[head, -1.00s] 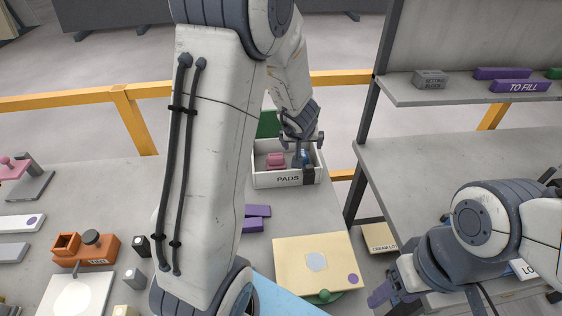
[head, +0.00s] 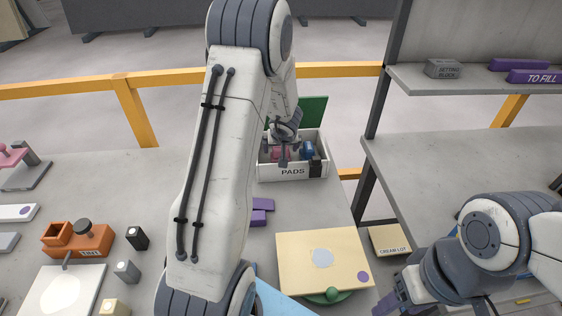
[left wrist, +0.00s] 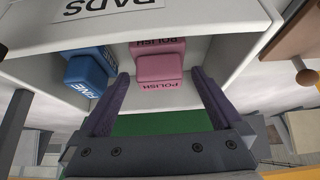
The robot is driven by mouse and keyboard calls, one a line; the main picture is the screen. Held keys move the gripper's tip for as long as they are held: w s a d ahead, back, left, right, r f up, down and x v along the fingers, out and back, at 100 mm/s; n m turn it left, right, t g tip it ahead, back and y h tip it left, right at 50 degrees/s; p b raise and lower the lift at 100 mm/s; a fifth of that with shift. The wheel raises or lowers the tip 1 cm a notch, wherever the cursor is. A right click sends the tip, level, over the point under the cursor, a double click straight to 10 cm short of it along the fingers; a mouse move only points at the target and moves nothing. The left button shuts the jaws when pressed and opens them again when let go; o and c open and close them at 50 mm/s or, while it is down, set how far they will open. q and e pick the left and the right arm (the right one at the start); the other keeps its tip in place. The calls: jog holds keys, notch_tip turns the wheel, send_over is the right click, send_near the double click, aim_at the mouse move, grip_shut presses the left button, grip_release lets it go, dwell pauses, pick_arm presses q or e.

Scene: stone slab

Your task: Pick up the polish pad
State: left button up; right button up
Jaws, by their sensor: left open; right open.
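The pink polish pad (left wrist: 160,66), lettered POLISH, sits in the white PADS box (head: 293,172). In the head view the pad (head: 281,153) is partly hidden by my left gripper (head: 283,158). My left gripper is open above the box. In the left wrist view its two purple-grey fingers (left wrist: 158,100) point at the pad, one toward each side of it, with space between. A blue pad (left wrist: 90,70) lettered FINE lies beside the polish pad, and also shows in the head view (head: 307,150). My right gripper (head: 390,300) is open and low at the right, away from the box.
Purple blocks (head: 261,210) and a cream slab (head: 318,250) with a pale round patch lie in front of the box. A green panel (head: 313,111) rises behind it. A rack with shelves (head: 470,85) stands at the right. An orange container (head: 78,240) sits at left.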

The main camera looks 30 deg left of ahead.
pick_arm(q)
jog(key=shift+w+a+f, duration=0.1)
jog(key=shift+w+f, duration=0.05)
jog(key=shift+f, duration=0.15)
jog(key=shift+r, duration=0.1)
jog(key=c, duration=1.5)
jog(key=r+p, duration=0.5)
jog(key=shift+w+d+r, duration=0.15)
jog(key=shift+d+r, duration=0.1)
jog(key=shift+d, duration=0.15)
jog(key=shift+w+d+r+p, duration=0.65)
jog(key=shift+d+r+p, duration=0.4)
jog(key=shift+d, duration=0.65)
jog(key=shift+w+d+r+p, duration=0.75)
jog(key=shift+d+p, duration=0.55)
jog(key=shift+d, duration=0.35)
jog(key=shift+w+d+r+p, duration=0.55)
jog(key=shift+d+r+p, duration=0.55)
jog(key=shift+d, duration=0.6)
jog(key=shift+f, duration=0.15)
